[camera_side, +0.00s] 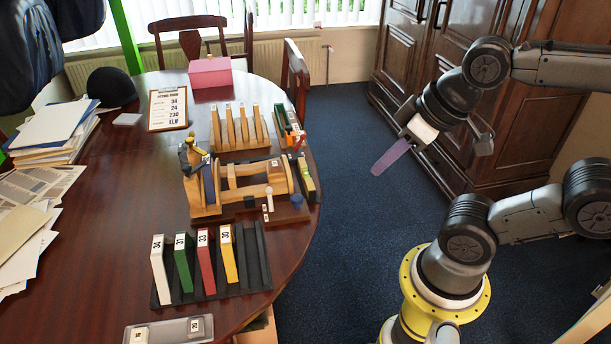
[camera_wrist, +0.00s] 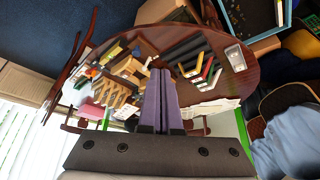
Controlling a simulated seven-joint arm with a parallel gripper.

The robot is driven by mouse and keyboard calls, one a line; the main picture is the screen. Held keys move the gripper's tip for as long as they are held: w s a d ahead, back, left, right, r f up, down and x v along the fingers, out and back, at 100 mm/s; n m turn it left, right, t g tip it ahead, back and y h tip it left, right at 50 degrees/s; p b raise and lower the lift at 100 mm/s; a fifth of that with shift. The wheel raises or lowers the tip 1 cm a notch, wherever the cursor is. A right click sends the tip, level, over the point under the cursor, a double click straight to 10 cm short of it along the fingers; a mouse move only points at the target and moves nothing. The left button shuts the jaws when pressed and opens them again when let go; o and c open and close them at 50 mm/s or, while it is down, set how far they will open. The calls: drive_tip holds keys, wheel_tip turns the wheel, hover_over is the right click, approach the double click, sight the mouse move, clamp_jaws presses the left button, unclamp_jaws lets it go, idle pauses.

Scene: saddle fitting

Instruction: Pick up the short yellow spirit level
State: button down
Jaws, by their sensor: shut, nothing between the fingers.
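A short yellow bar that looks like the spirit level (camera_side: 307,180) lies at the right edge of the table, along the right side of a wooden fitting stand (camera_side: 235,190). It is small, and I cannot make out its vial clearly. My gripper (camera_side: 390,157) is in the air over the blue floor, to the right of the table and clear of the bar. Its purple fingers are together and empty; they also show in the wrist view (camera_wrist: 161,100). In the wrist view I cannot pick out the bar for certain.
A dark rack (camera_side: 235,270) holds several numbered coloured plates at the front. A wooden rack (camera_side: 240,140) with upright slats stands behind the stand, beside a small tray of coloured pieces (camera_side: 290,128). A wooden chair (camera_side: 296,75) and a cabinet (camera_side: 430,70) stand beyond.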

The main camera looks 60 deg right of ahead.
drive_tip(key=c, duration=1.6)
unclamp_jaws()
drive_tip(key=c, duration=0.6)
unclamp_jaws()
